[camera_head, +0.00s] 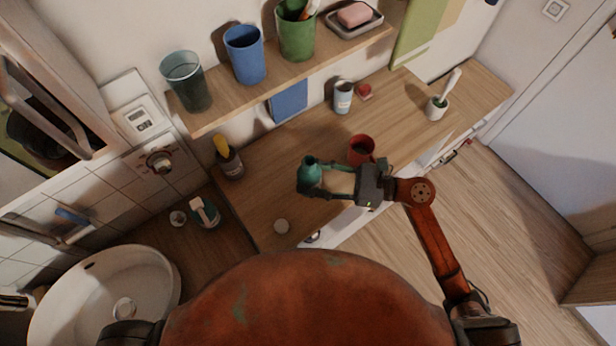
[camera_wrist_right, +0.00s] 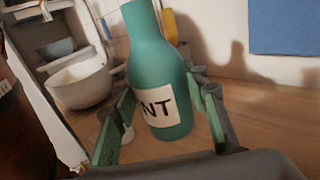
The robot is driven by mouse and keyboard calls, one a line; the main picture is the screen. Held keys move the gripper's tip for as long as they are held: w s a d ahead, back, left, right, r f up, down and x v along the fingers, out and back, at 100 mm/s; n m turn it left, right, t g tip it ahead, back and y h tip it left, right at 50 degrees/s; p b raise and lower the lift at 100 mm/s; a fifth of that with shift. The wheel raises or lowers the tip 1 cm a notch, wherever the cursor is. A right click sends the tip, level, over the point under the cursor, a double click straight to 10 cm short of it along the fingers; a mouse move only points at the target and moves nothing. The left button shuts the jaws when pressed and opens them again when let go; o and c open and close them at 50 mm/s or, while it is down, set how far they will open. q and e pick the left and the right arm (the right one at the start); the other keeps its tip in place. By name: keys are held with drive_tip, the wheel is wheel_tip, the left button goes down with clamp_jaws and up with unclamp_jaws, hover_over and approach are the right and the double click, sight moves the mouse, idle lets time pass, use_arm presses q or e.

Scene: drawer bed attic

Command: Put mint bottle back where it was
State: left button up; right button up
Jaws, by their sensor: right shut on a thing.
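The mint bottle (camera_head: 310,171) is teal, with a narrow neck and a white label reading "NT" in the right wrist view (camera_wrist_right: 150,62). My right gripper (camera_head: 308,181) is shut on it, with one finger on each side of the body. The bottle is over the wooden counter (camera_head: 285,160), near its front edge. I cannot tell whether its base touches the wood. My left gripper is not in view.
A red cup (camera_head: 361,149) stands close beside my right gripper. A shelf (camera_head: 290,70) with cups overhangs the back.

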drive_tip(key=shift+w+a+f, duration=0.3)
drive_tip(key=shift+w+f, duration=0.4)
drive_tip(key=shift+f, duration=0.15)
drive_tip(key=shift+w+f, duration=0.2)
drive_tip(key=shift+f, duration=0.15)
wheel_tip(320, 180, down, 3)
drive_tip(key=shift+w+a+r+b, duration=0.1)
drive_tip(key=shift+r+b, duration=0.05)
drive_tip(key=shift+b, duration=0.5)
drive_tip(key=shift+f, duration=0.25)
drive_tip(key=shift+r, duration=0.1)
drive_tip(key=shift+f, duration=0.2)
drive_tip(key=o, duration=0.8)
drive_tip(key=shift+c, duration=0.2)
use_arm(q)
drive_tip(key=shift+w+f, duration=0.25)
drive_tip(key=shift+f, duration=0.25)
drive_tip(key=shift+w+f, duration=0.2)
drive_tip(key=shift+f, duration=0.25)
use_arm(e)
drive_tip(key=o, duration=0.4)
